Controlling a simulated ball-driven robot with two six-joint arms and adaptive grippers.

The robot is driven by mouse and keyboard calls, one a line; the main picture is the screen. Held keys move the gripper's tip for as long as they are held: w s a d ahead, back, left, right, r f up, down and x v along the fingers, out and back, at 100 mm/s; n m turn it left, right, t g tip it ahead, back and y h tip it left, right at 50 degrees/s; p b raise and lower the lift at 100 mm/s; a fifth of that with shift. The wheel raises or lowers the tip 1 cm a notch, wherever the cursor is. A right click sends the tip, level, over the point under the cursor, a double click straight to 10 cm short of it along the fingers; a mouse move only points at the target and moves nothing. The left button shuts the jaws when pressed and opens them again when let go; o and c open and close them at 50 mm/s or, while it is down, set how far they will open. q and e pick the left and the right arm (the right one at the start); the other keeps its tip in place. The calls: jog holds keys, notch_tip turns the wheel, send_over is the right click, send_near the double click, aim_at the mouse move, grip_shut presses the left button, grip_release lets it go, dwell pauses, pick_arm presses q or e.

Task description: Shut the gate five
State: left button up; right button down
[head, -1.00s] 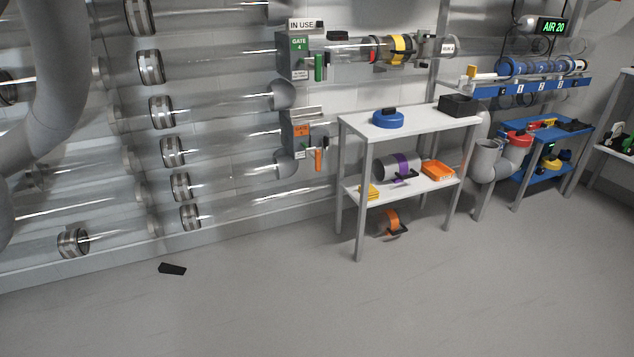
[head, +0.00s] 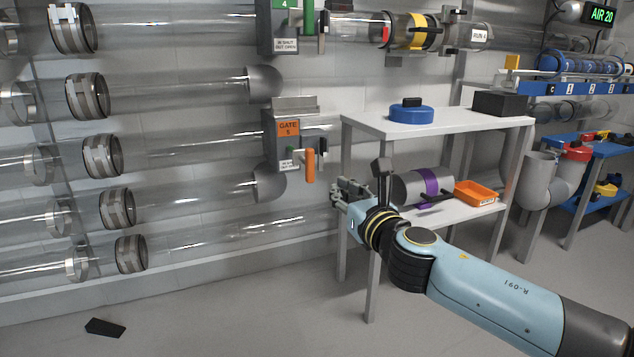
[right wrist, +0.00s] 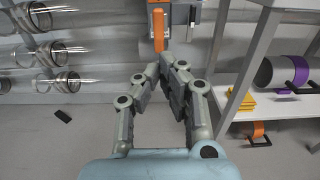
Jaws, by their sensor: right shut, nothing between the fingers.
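Gate five is a grey box with an orange label (head: 289,130) on the tube wall, left of the shelf table. In the right wrist view the orange handle (right wrist: 158,30) hangs ahead of the fingertips. My right gripper (head: 340,190) is shut and empty, lower and to the right of the handle, apart from it in the head view; in the wrist view its fingers (right wrist: 162,70) point toward the handle. My left gripper is out of view.
Gate four (head: 291,30) with its green handle is above. A white shelf table (head: 450,124) stands close right of my gripper, carrying a blue round item (head: 411,114), a black box (head: 499,104) and an orange tray (head: 476,193). A black wedge (head: 105,327) lies on the floor.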

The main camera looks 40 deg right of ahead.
aim_at(313, 166)
jog(key=b+x, duration=0.1)
jog(key=x, duration=0.4)
jog(key=b+x, duration=0.1)
jog(key=x, duration=0.5)
jog(key=shift+w+d+f, duration=0.15)
jog(key=shift+d+f, duration=0.05)
jog(key=shift+w+d+r, duration=0.1)
jog(key=shift+w+d, duration=0.05)
jog(key=shift+w, duration=0.45)
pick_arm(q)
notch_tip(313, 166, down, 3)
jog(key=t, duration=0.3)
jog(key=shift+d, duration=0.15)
pick_arm(e)
jog(key=shift+w+r, duration=0.1)
